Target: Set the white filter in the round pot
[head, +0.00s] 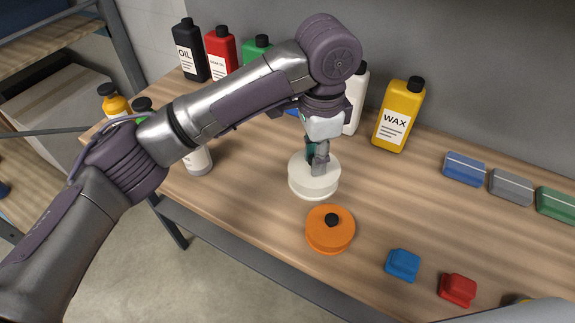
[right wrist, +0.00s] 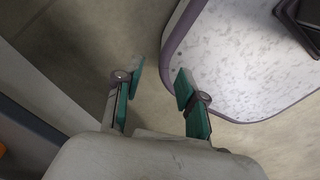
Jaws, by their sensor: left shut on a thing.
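A white, round, drum-like thing (head: 302,184) stands upright near the front edge of the workbench in the head view. The white filter and the round pot cannot be clearly told apart there; a seam runs low around its side. My left gripper (head: 318,166) points straight down at its top and is shut on the white filter as far as I can tell; the fingertips and the grip itself are partly hidden. An orange round lid (head: 322,237) with a black knob lies just in front, to the right. My right gripper (right wrist: 157,88) is open and empty above the floor.
A yellow wax bottle (head: 396,116) and other bottles (head: 221,52) stand along the back. Blue (head: 403,264) and red (head: 458,289) blocks lie front right. Blue, grey and green blocks (head: 511,186) line the back right. The bench (head: 400,205) between is clear.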

